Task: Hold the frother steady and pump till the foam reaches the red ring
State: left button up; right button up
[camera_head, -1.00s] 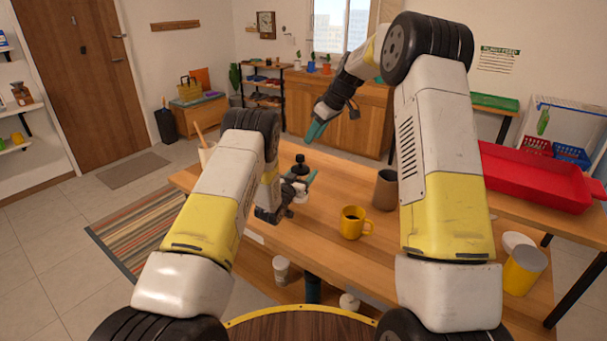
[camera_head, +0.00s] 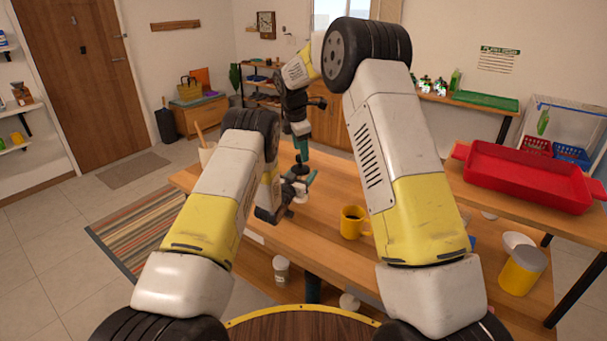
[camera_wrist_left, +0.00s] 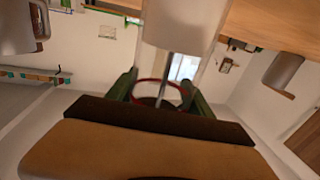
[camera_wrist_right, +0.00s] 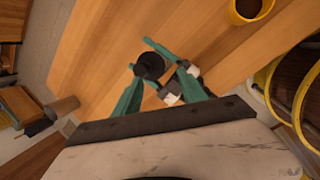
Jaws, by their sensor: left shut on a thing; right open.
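The frother stands on the wooden table, its pale body (camera_head: 301,196) partly hidden by my left gripper (camera_head: 299,187), which is shut on it. Its round black pump knob (camera_wrist_right: 150,65) shows from above in the right wrist view. In the left wrist view the red ring (camera_wrist_left: 158,81) circles the vessel, a thin metal rod (camera_wrist_left: 169,72) runs inside, and green fingers flank it. The foam level cannot be made out. My right gripper (camera_head: 301,152) points down just above the knob, open and empty. In the right wrist view its teal fingers lie either side below the knob.
A yellow mug (camera_head: 352,222) of dark liquid stands on the table right of the frother, close to my right arm. A red tray (camera_head: 525,180) lies on the right-hand surface. A yellow canister (camera_head: 522,272) stands at the lower right.

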aim_at(299, 156)
jog(key=w+f+n+h, duration=0.1)
jog(key=f+n, duration=0.1)
jog(key=w+f+n+t+h, duration=0.1)
jog(key=w+f+n, duration=0.1)
jog(key=w+f+n+t, duration=0.1)
jog(key=w+f+n, duration=0.1)
jog(key=shift+w+f+n+h, duration=0.25)
jog(key=shift+n+h, duration=0.15)
dwell(0.4)
grip_shut()
